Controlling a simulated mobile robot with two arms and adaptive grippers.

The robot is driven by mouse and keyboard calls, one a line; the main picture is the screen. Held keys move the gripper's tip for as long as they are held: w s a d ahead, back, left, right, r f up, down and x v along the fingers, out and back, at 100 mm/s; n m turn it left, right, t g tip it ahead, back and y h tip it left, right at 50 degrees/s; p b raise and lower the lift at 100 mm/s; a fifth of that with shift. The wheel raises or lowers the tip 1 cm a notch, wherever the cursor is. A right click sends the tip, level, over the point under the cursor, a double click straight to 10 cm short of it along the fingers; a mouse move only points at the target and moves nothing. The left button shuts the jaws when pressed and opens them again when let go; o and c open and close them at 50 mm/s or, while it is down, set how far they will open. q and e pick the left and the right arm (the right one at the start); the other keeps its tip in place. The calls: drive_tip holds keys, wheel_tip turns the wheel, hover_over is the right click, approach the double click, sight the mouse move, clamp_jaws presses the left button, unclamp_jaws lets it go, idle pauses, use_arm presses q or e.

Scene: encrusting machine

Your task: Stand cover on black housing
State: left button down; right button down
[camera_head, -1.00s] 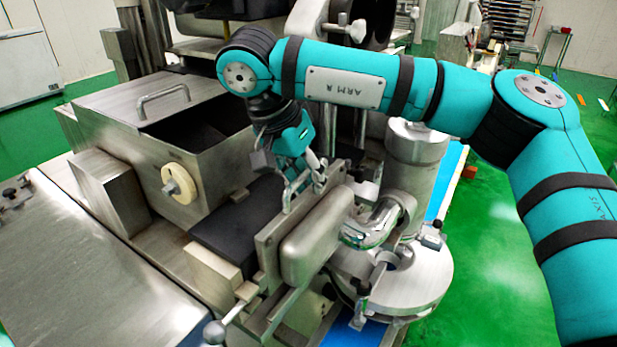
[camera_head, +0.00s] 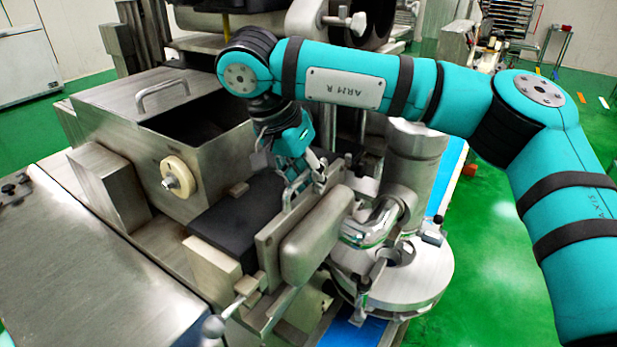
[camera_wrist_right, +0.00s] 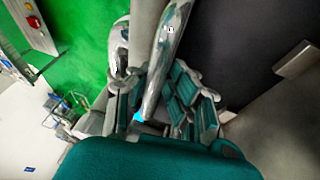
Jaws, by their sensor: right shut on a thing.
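My right gripper (camera_head: 308,182) is shut on the cover's handle from above. In the right wrist view, the teal fingers (camera_wrist_right: 165,95) are around the shiny handle (camera_wrist_right: 166,48), with the dark housing (camera_wrist_right: 228,38) beside it. My left gripper is out of view.
A steel hopper with an open lid (camera_head: 150,100) and a cream knob (camera_head: 178,180) stand left of the housing. A lever with a ball end (camera_head: 212,327) sticks out in front. A shiny pipe (camera_head: 375,225) and a round metal base (camera_head: 420,283) crowd the right side.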

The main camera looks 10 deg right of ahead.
drive_tip(key=shift+r+p, duration=0.95)
drive_tip(key=shift+r, duration=0.4)
drive_tip(key=c, duration=1.2)
unclamp_jaws()
drive_tip(key=shift+s, duration=0.1)
drive_tip(key=shift+o, duration=1.1)
drive_tip(key=shift+f, duration=0.15)
drive_tip(key=p+v, duration=0.6)
drive_tip(key=v, duration=0.1)
drive_tip(key=shift+r, duration=0.3)
drive_tip(key=shift+a, duration=0.1)
